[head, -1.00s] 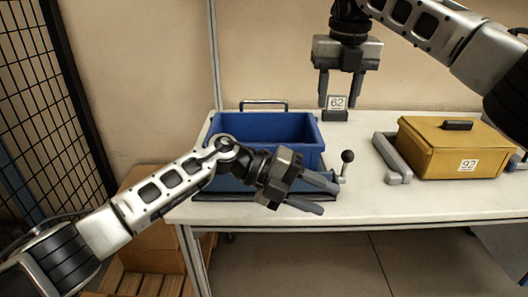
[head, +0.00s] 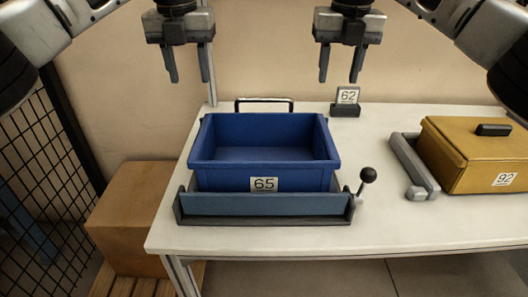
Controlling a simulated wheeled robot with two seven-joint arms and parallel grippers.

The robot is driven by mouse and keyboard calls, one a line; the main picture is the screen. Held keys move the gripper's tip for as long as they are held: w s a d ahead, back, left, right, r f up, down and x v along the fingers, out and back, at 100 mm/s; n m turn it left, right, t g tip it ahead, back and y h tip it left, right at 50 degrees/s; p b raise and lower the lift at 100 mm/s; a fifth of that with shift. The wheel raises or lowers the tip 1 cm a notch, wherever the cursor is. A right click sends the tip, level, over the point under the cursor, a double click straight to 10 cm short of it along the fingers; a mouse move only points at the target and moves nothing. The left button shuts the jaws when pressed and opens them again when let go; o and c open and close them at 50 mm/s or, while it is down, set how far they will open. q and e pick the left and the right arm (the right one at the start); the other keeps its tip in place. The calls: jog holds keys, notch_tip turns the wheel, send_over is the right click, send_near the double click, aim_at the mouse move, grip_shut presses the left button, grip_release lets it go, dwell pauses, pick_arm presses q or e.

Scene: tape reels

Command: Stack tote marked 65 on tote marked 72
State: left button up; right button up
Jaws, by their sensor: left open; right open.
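The blue tote marked 65 (head: 264,184) is open-topped and looks empty. It sits in a blue-grey holder (head: 262,204) with a dark frame on the left part of the white table. No tote marked 72 shows in this view. My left gripper (head: 189,66) hangs open and empty, pointing down, above and behind the tote's left side. My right gripper (head: 339,66) hangs open and empty, pointing down, above and to the right of the tote. Neither touches anything.
A yellow lidded box marked 92 (head: 474,155) stands on the right beside a grey rail (head: 412,163). A small stand marked 62 (head: 346,100) is at the back. A black-knobbed lever (head: 368,176) rises by the holder. A cardboard box (head: 135,215) is left of the table (head: 330,232).

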aim_at(201, 133)
pick_arm(q)
jog(key=shift+s, duration=0.25)
pick_arm(e)
jog(key=shift+s, duration=0.25)
pick_arm(q)
jog(key=f, duration=0.5)
jog(key=w+f, duration=0.1)
jog(key=f, duration=0.4)
jog(key=w+f, duration=0.1)
jog(key=f, duration=0.5)
pick_arm(e)
jog(key=f, duration=0.5)
jog(key=w+f, duration=0.1)
jog(key=f, duration=0.4)
jog(key=w+f, duration=0.1)
jog(key=f, duration=0.4)
jog(key=shift+f, duration=0.4)
pick_arm(q)
grip_shut()
pick_arm(e)
grip_shut()
pick_arm(q)
jog(key=shift+r, duration=0.1)
